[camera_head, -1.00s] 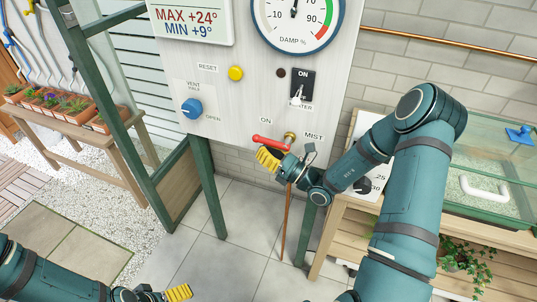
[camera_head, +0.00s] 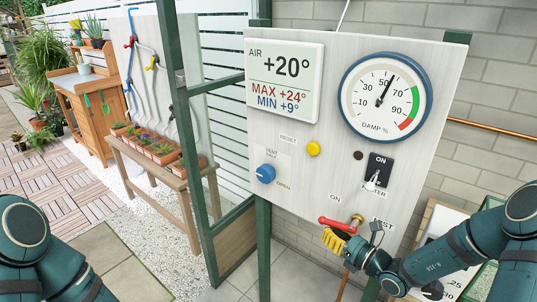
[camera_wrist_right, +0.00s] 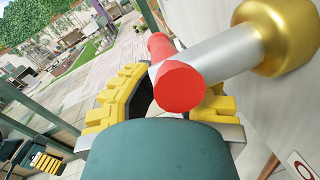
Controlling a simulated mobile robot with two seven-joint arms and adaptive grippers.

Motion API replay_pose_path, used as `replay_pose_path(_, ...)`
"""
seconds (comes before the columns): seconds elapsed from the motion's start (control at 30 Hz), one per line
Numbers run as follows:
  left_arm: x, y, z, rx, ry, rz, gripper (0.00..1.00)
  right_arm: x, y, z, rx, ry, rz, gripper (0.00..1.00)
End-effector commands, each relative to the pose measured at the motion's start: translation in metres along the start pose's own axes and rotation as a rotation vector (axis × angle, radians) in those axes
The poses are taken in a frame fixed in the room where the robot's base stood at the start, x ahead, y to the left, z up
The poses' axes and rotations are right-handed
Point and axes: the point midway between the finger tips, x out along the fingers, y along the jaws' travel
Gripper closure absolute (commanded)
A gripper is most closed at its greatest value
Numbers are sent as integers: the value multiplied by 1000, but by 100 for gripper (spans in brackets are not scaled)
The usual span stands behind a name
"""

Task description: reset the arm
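The red-ended mist lever (camera_head: 336,225) sticks out from the lower part of the panel, on a brass fitting. My right gripper (camera_head: 339,242) is right below and beside the lever in the head view. In the right wrist view, the yellow fingers of my right gripper (camera_wrist_right: 162,103) stand apart, with the red lever end (camera_wrist_right: 180,82) across the gap. Whether they touch it I cannot tell. My left gripper (camera_wrist_right: 47,162) shows small at the lower left of the wrist view; its finger gap is unclear. In the head view only my left arm shows, at the lower left.
The white control panel (camera_head: 300,150) carries a damp gauge (camera_head: 385,92), a yellow reset button (camera_head: 313,148), a blue vent knob (camera_head: 265,174) and a heater switch (camera_head: 377,172). A green post (camera_head: 192,150) stands left of it. A wooden bench with planters (camera_head: 165,185) is further left.

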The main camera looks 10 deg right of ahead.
Motion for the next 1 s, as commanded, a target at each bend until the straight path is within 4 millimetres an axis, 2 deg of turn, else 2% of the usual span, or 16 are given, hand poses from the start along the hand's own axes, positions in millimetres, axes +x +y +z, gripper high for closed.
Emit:
replay_pose_path(0.03,-6,2,-1,0,0,0,6,7,28,110,-59,-422,126,100)
replay_pose_path(0.17,-18,7,-2,0,0,0,6,7,31,123,-59,-422,126,100)
replay_pose_path(0.43,-58,22,-6,0,0,0,6,6,42,165,-58,-422,127,100)
replay_pose_path(0.47,-56,21,-6,-9,4,-1,6,10,48,153,-57,-391,149,100)
replay_pose_path(0.5,-52,19,-6,-8,4,-1,6,15,61,131,-62,-326,195,100)
replay_pose_path(0.6,-50,19,-5,-7,2,-1,6,22,93,84,-92,-164,313,100)
replay_pose_path(0.73,-49,19,-6,-6,3,-1,6,17,141,16,-161,69,495,100)
replay_pose_path(0.87,-49,16,-5,-11,3,-3,6,-11,184,-61,-287,322,703,100)
replay_pose_path(1.0,-48,18,-5,-6,3,-1,6,-60,216,-138,-516,572,962,100)
